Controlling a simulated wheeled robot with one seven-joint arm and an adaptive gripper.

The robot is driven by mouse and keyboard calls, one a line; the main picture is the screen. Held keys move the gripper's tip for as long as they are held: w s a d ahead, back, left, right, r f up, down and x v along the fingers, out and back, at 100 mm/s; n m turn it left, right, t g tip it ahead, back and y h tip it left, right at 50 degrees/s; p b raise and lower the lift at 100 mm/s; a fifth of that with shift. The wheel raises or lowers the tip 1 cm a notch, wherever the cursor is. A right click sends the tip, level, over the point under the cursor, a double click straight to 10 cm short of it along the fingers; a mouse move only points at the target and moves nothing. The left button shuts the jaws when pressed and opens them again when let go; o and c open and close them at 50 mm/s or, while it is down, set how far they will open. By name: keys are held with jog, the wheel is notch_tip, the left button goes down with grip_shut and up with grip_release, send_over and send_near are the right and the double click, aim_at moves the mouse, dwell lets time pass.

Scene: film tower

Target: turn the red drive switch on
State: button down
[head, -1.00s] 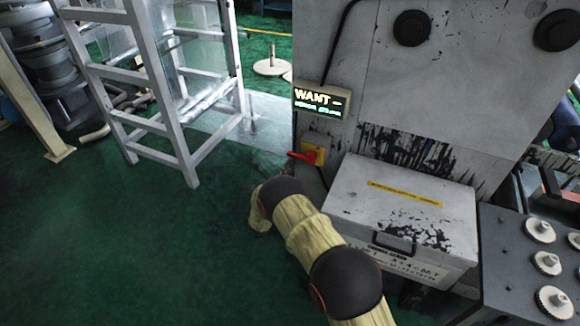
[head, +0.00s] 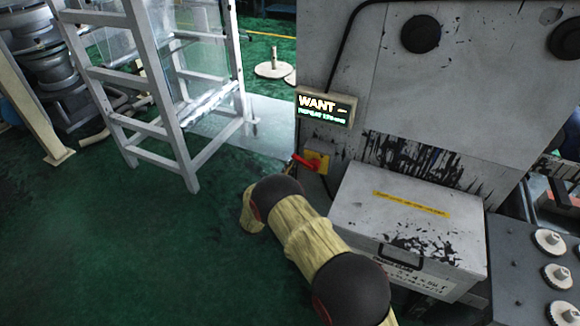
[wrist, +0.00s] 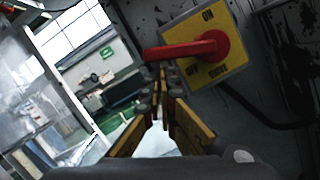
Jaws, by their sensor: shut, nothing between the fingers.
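The red drive switch (head: 304,162) is a red lever handle on a yellow plate (head: 318,161) on the grey machine's side. In the wrist view the red handle (wrist: 185,50) extends left from its round hub, and the yellow plate (wrist: 206,71) reads ON at the top and OFF lower left. My gripper (wrist: 163,70) is shut and empty, its fingertips just below the handle's left part. I cannot tell whether they touch it. In the head view my arm's sleeved wrist hides most of the gripper.
A lit display (head: 325,106) reading WANT is above the switch. A grey box (head: 400,220) with a handle stands right of my arm. A white metal frame (head: 180,120) stands at the left. The green floor (head: 120,240) between is clear.

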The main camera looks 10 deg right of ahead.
aim_at(294, 157)
notch_tip(294, 157, up, 2)
jog(key=m, duration=0.1)
jog(key=m+g, duration=0.1)
jog(key=m, duration=0.1)
jog(key=shift+r+m, duration=0.2)
jog(key=shift+m, duration=0.1)
jog(key=m, duration=0.1)
jog(key=r+m, duration=0.1)
jog(key=m+b, duration=0.1)
jog(key=shift+s+d+r+g+h, duration=0.25)
jog(key=shift+d+r+g+h, duration=0.05)
jog(key=shift+d+r+g, duration=0.1)
jog(key=m, duration=0.1)
jog(key=r+m, duration=0.1)
jog(key=m, duration=0.1)
jog(key=shift+s+d+r+g, duration=0.3)
jog(key=shift+d+g, duration=0.05)
jog(key=shift+g, duration=0.05)
jog(key=shift+s+d+r, duration=0.7)
jog(key=shift+d+r, duration=0.3)
